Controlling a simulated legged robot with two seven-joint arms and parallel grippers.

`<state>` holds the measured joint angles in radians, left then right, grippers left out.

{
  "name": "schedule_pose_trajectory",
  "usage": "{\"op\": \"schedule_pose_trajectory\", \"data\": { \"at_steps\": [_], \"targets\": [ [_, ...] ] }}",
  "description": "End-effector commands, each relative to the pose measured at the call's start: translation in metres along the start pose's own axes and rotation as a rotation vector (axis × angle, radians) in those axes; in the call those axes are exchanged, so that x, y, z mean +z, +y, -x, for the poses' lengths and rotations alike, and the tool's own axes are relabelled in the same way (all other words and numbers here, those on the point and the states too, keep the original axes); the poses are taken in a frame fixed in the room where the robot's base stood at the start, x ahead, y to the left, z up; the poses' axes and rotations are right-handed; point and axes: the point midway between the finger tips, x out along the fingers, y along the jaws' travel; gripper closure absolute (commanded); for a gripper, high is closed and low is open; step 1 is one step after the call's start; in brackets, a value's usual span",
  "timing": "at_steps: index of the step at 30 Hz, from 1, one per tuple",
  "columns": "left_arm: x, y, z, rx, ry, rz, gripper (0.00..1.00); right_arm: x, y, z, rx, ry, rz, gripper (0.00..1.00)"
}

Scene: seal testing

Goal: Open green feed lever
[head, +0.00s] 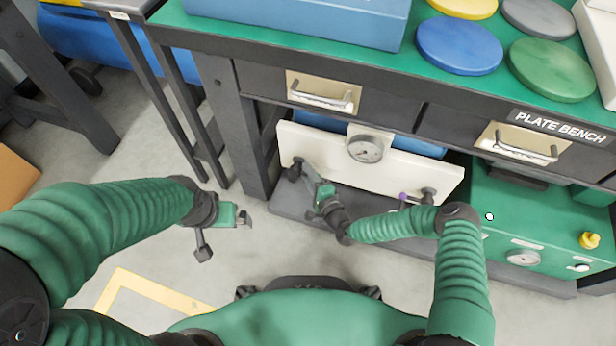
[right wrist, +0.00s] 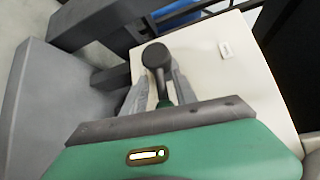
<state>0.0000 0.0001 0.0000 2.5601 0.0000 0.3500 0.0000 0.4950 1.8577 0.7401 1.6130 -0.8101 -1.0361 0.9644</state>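The cream panel (head: 330,158) under the bench carries a dark valve (head: 294,170) at its left end. The valve's round dark end (right wrist: 156,56) shows in the right wrist view, with a small green lever part (right wrist: 164,98) below it. My right gripper (head: 312,172) is at this left valve. In the right wrist view its two grey fingers (right wrist: 159,88) stand apart, one on each side of the green part; contact cannot be told. The gripper body hides most of the lever. My left gripper (head: 246,217) hangs over the floor, away from the panel; its finger gap is unclear.
A round gauge (head: 365,149) sits on the panel. A second valve (head: 428,195) with a purple lever (head: 403,201) is at its right. A green machine (head: 540,225) stands further right. Drawers with handles and the bench top overhang the panel.

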Motion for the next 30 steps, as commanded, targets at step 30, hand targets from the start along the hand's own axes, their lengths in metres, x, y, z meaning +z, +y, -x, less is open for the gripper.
{"op": "schedule_pose_trajectory", "data": {
  "at_steps": [30],
  "targets": [
    [-0.0001, 0.0, 0.0003, 0.0, 0.0, 0.0, 0.0, 0.0005, -0.0001, 0.0, 0.001, -0.001, -0.002, 1.0]
  ]
}}
